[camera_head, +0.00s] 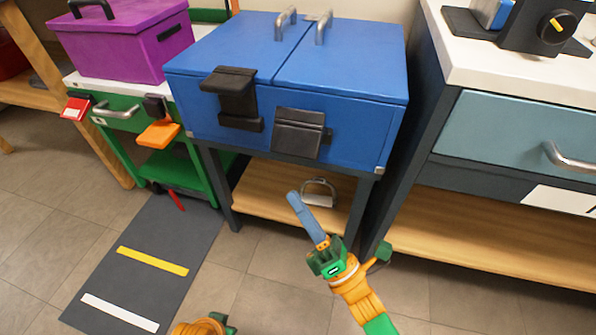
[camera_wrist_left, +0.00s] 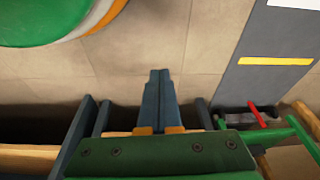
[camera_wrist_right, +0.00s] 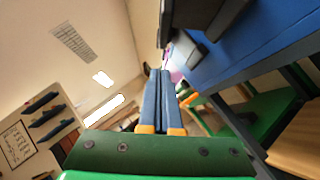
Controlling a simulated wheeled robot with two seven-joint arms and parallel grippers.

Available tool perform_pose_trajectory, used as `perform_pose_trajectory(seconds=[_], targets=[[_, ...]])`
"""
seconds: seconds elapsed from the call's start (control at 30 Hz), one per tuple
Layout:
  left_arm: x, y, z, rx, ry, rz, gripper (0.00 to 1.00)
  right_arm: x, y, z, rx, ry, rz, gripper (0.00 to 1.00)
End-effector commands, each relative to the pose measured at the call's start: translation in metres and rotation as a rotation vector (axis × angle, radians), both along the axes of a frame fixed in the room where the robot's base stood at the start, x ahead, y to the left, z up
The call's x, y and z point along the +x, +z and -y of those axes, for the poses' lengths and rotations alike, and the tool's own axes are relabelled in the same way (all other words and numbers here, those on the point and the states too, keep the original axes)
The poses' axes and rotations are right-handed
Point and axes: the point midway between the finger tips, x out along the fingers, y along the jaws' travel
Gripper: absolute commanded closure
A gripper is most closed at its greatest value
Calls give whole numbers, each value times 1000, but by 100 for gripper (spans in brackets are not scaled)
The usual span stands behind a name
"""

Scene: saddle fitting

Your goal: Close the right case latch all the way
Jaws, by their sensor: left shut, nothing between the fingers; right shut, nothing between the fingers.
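The blue case (camera_head: 340,61) has two black latches on its front. The right latch (camera_head: 298,132) is a broad flap low on the right half; how far it stands off the front is hard to tell. The left latch (camera_head: 230,92) has its flap raised and standing out above its catch (camera_head: 240,123). My right gripper (camera_head: 294,197) is shut and empty, below and in front of the right latch, apart from it. In the right wrist view its fingers (camera_wrist_right: 158,72) point past the case front (camera_wrist_right: 240,45). My left gripper (camera_wrist_left: 160,72) is shut and empty over the floor.
The case stands on a dark-framed table with a wooden lower shelf (camera_head: 264,189) holding a metal stirrup-like piece (camera_head: 319,192). A purple box (camera_head: 120,40) stands left on a green-framed table. A teal drawer cabinet (camera_head: 515,130) stands right.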

Motion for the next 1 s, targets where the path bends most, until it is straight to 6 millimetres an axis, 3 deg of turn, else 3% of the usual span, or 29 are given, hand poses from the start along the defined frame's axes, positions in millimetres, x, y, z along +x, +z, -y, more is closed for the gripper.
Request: perform_pose_trajectory(seconds=[0.1, 0.33, 0.83, 1.0], targets=[[-1, -2, 0, 0, 0, -2, 100, 15, 16, -10, 0, 1, 4, 100], [-3, -12, -1, 3, -1, -9, 100, 34, 36, -4, -1, -1, 1, 100], [-5, -14, -1, 3, -2, -10, 100, 37, 40, -3, 1, -1, -5, 100], [-14, -30, -3, 8, -3, -27, 100, 37, 47, -3, 9, -1, -31, 100]])
